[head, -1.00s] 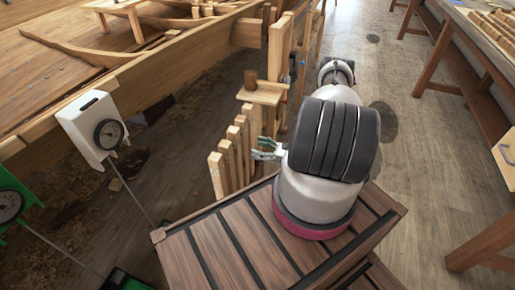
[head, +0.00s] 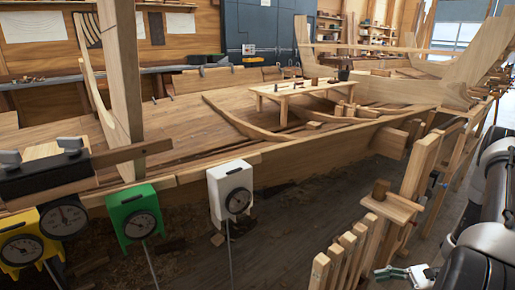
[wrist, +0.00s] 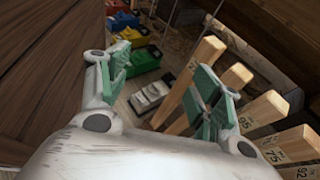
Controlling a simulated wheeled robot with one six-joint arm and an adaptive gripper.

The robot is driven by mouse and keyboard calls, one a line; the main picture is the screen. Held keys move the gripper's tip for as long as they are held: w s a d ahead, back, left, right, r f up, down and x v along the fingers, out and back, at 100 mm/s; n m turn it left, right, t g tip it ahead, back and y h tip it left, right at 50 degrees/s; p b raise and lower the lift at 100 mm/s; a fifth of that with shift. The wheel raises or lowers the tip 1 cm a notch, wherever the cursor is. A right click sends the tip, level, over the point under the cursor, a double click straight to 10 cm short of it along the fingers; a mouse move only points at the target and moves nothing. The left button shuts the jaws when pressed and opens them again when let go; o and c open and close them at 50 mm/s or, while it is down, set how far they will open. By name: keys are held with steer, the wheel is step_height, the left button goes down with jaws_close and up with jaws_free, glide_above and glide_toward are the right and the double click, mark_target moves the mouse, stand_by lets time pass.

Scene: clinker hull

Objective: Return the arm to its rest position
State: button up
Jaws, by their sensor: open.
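My gripper (wrist: 168,88) is open and empty in the wrist view, with its green-padded fingers spread apart. Several upright wooden slats with numbers on them (wrist: 262,110) stand just beyond and beside its right finger. Whether that finger touches them I cannot tell. In the head view my gripper (head: 405,273) is at the lower right, beside the near end of the same row of slats (head: 345,255). My arm fills the right edge of the head view and is partly cut off.
A wooden boat hull (head: 200,168) fills the middle. White (head: 231,190), green (head: 135,215) and yellow (head: 20,240) dial gauges stand along its near side. A small wooden shelf with a brown block (head: 392,205) is near my arm. Dark floor (head: 290,225) lies open between.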

steer(key=s+d+r+n+g+h, duration=0.25)
steer(key=r+n+h, duration=0.3)
steer(key=r, duration=0.75)
steer(key=s+d+r+n+g+h, duration=0.1)
steer(key=s+r+n+g+h, duration=0.15)
steer(key=r+n+h, duration=0.75)
steer(key=s+a+r+n+t, duration=0.1)
steer(key=a+r+t, duration=0.1)
steer(key=r, duration=0.5)
steer(key=s+a+r+n+t+y, duration=0.1)
steer(key=a+r+t, duration=0.1)
steer(key=r, duration=0.5)
steer(key=s+a+r+n+t, duration=0.1)
steer(key=a+r+t, duration=0.1)
steer(key=r, duration=0.5)
steer(key=shift+s+a+r+t, duration=0.2)
steer(key=shift+s+a+t, duration=0.1)
steer(key=shift+t, duration=0.5)
steer(key=o, duration=0.8)
steer(key=shift+n+y, duration=0.25)
